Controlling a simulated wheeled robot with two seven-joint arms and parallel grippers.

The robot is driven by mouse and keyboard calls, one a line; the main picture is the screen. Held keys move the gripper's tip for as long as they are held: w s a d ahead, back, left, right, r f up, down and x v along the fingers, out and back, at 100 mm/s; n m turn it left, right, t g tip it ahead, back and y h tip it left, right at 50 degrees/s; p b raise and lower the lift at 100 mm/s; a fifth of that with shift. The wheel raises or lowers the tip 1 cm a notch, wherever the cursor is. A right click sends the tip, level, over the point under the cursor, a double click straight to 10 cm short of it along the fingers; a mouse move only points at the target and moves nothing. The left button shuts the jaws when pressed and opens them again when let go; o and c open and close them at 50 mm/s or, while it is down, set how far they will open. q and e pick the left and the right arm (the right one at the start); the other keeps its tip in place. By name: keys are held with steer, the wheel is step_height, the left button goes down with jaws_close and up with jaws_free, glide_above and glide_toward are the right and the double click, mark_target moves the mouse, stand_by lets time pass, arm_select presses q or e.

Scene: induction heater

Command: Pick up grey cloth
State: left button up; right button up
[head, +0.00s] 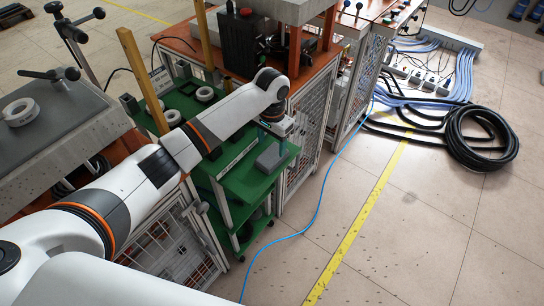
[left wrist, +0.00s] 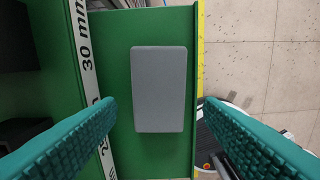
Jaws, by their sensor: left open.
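The grey cloth (head: 270,158) is a flat grey rectangle lying on the green shelf (head: 237,183) in the head view. In the left wrist view the cloth (left wrist: 158,85) lies lengthwise in the middle of the green surface (left wrist: 110,45). My left gripper (head: 276,131) is above the cloth, pointing down, in the head view. Its two teal fingers are spread wide in the left wrist view (left wrist: 157,104), with the cloth between and beyond them. They appear apart from it and hold nothing. My right gripper is not in view.
A white strip marked "30 mm" (left wrist: 85,50) runs left of the cloth, and a yellow edge (left wrist: 199,60) runs to its right. White rings (head: 205,94) sit on the shelf further back. An orange-topped bench (head: 300,75) stands behind. A blue cable (head: 318,205) crosses the open floor.

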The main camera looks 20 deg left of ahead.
mark_target(272, 155)
arm_select(q)
step_height(272, 155, down, 5)
steer(key=shift+w+r, duration=0.1)
steer(key=shift+w, duration=0.05)
steer(key=c, duration=0.6)
step_height(272, 155, up, 10)
steer(key=shift+c, duration=0.2)
steer(key=o, duration=0.4)
steer(key=c, duration=0.3)
